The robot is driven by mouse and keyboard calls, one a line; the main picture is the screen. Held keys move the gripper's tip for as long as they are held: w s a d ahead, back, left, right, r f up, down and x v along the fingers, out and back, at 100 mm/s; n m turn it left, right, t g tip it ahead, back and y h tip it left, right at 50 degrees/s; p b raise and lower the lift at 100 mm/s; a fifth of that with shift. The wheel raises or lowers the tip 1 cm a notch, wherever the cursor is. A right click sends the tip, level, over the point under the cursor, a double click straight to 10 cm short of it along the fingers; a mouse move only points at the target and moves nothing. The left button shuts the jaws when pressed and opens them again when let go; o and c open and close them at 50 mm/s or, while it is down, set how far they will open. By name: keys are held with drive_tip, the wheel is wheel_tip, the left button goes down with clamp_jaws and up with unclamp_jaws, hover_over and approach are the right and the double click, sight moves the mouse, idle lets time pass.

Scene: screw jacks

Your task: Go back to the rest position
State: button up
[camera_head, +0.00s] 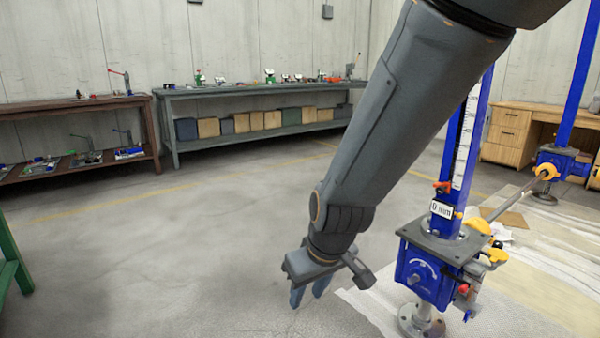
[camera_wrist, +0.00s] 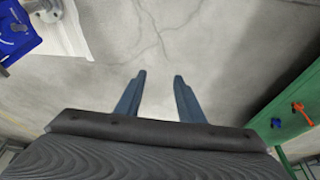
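My gripper (camera_head: 309,292) hangs from my arm over the bare concrete floor, to the left of the near blue screw jack (camera_head: 425,275). In the wrist view my gripper (camera_wrist: 158,75) shows its two blue-grey fingers apart, with nothing between them but floor. The near jack has a blue gearbox, a tall blue post with a scale, a small white label (camera_head: 441,210) and yellow and red knobs. Part of that jack also shows at the upper left of the wrist view (camera_wrist: 14,32). My gripper is apart from it.
A second blue jack (camera_head: 562,165) stands at the right, joined to the near one by a shaft (camera_head: 513,203). Workbenches line the back wall (camera_head: 250,88). A green table edge (camera_head: 8,255) is at the left. The floor between is clear.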

drive_tip(key=s+d+r+m+g+h, duration=0.1)
drive_tip(key=s+r+g, duration=0.1)
drive_tip(key=s, duration=0.6)
drive_tip(key=s+d+r+g, duration=0.1)
drive_tip(key=s+r, duration=0.2)
drive_tip(key=s, duration=0.5)
drive_tip(key=s+d+r+m+h+p, duration=0.1)
drive_tip(key=d+r+m+p, duration=0.4)
drive_tip(key=d+r+p, duration=1)
drive_tip(key=shift+s+d+r+p, duration=0.25)
drive_tip(key=shift+r+p, duration=1.5)
drive_tip(key=shift+p, duration=2.85)
drive_tip(key=shift+w+d, duration=0.1)
